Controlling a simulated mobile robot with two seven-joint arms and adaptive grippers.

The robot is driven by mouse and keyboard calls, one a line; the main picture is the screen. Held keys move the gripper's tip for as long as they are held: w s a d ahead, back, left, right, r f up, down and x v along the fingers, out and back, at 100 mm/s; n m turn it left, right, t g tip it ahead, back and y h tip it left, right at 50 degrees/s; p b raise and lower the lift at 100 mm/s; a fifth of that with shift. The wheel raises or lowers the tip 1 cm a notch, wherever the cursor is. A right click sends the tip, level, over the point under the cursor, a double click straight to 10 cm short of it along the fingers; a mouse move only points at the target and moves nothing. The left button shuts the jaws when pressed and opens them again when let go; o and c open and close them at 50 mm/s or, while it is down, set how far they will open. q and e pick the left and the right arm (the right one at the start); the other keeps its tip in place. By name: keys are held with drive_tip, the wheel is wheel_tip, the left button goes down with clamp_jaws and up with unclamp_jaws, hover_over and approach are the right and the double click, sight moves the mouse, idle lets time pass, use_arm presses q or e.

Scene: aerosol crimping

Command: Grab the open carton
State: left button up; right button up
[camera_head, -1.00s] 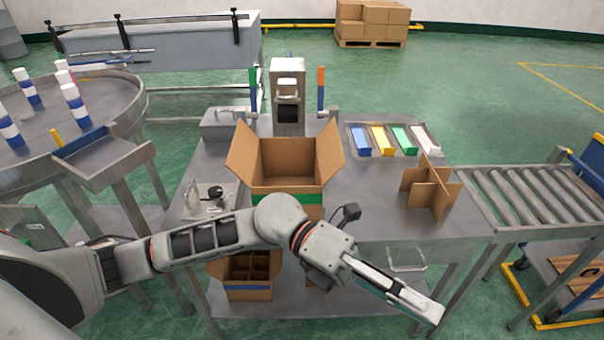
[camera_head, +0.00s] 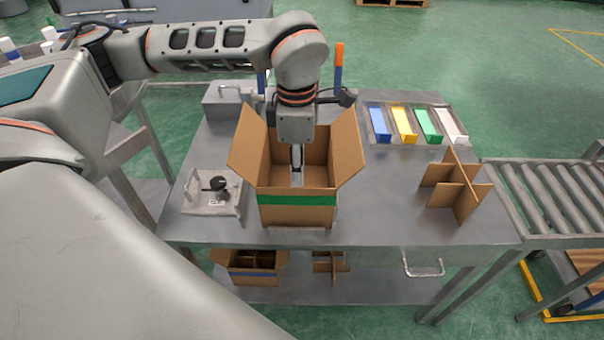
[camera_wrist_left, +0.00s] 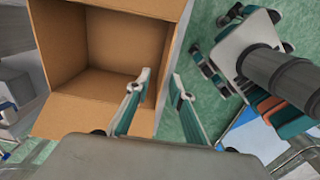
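The open carton (camera_head: 297,214) is a brown cardboard box with a green band on its front. It stands upright on the grey workbench, its side flaps spread outward. My left gripper (camera_head: 297,178) points down at the carton's opening, overlapping its inside in the head view. In the left wrist view my left gripper (camera_wrist_left: 160,80) has its two fingers apart with nothing clamped. There, one finger overlaps the carton's inside (camera_wrist_left: 65,60) and the other shows against the green floor, with the carton's edge between them. I cannot tell whether either finger touches it. My right gripper is not in view.
A cardboard divider (camera_head: 455,190) stands to the right on the workbench (camera_head: 375,215). A tray with blue, yellow, green and white blocks (camera_head: 414,125) lies at the back right. A small fixture (camera_head: 213,192) sits left of the carton. A roller conveyor (camera_head: 550,200) adjoins on the right.

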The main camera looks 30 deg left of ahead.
sight(296, 194)
use_arm(q)
drive_tip(key=f, duration=0.4)
drive_tip(key=s+f, duration=0.1)
drive_tip(key=f, duration=0.1)
drive_tip(key=shift+d+f+p, duration=0.1)
drive_tip(key=shift+p, duration=0.2)
drive_tip(key=shift+f, duration=0.5)
clamp_jaws()
